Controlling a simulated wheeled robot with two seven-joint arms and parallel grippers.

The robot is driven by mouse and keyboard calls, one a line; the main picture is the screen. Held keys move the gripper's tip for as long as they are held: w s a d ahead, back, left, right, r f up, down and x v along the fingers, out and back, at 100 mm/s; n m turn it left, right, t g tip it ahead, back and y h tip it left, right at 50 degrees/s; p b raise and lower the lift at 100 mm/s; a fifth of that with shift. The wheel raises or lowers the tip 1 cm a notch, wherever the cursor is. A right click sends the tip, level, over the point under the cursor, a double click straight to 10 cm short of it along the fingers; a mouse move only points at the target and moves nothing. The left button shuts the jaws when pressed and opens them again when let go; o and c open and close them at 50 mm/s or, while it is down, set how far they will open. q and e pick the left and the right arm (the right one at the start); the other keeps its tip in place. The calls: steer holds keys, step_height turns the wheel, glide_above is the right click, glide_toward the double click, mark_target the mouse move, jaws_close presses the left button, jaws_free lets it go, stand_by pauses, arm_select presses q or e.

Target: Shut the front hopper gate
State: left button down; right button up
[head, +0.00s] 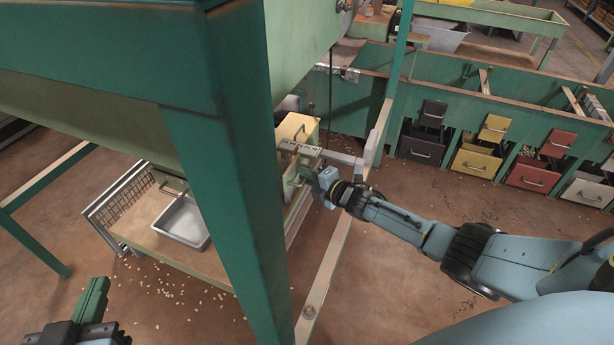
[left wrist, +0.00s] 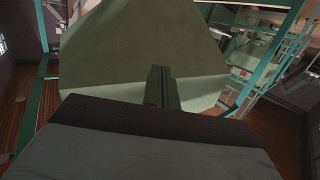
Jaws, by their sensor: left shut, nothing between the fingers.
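The large pale green hopper (head: 90,112) hangs in a dark green frame at the upper left. Part of it also fills the middle of the left wrist view (left wrist: 140,50). A grey metal plate (head: 299,148), which looks like part of a gate, sits beside the hopper behind the front post. My right gripper (head: 312,176) is at the parts just below this plate. Its fingertips are partly hidden, so I cannot tell whether they hold anything. My left gripper (head: 94,299) is shut and empty at the lower left, away from the plate. Its fingers also show in the left wrist view (left wrist: 161,88).
A dark green post (head: 225,180) stands close in front. A grey tray (head: 181,222) rests on a low bench, with nuts scattered on the floor. A yellow box (head: 296,128) is behind the plate. Coloured bins (head: 477,160) line the back right. The floor at lower middle is open.

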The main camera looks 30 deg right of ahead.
mark_target(293, 173)
jaws_close()
